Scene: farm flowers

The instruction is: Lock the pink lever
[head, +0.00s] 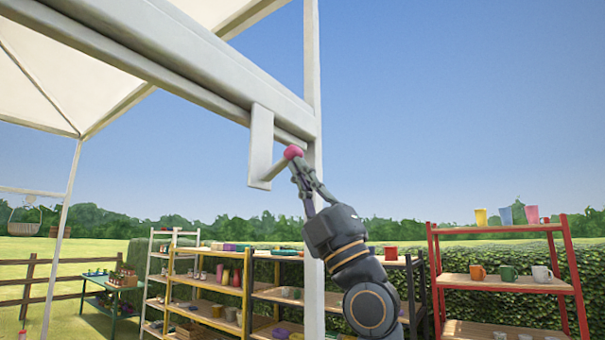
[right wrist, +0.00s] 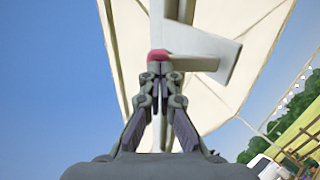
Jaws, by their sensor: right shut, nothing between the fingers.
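The pink lever knob (head: 293,152) is a round pink ball at the end of a pale rod (head: 270,175), beside a white plate (head: 261,140) under the canopy's beam. The rod slopes up to the right from the plate's lower end to the knob. My right gripper (head: 298,166) is shut and empty, with its fingertips just below the knob, at or close to touching it. In the right wrist view the pink knob (right wrist: 158,55) sits right beyond the closed fingertips (right wrist: 160,78). I cannot tell whether they touch. My left gripper is not in view.
A white canopy post (head: 313,250) stands right behind my right gripper, and the thick canopy beam (head: 180,65) runs above the lever. Yellow shelves (head: 205,285) and a red shelf rack (head: 505,280) stand farther back. Open sky lies right of the post.

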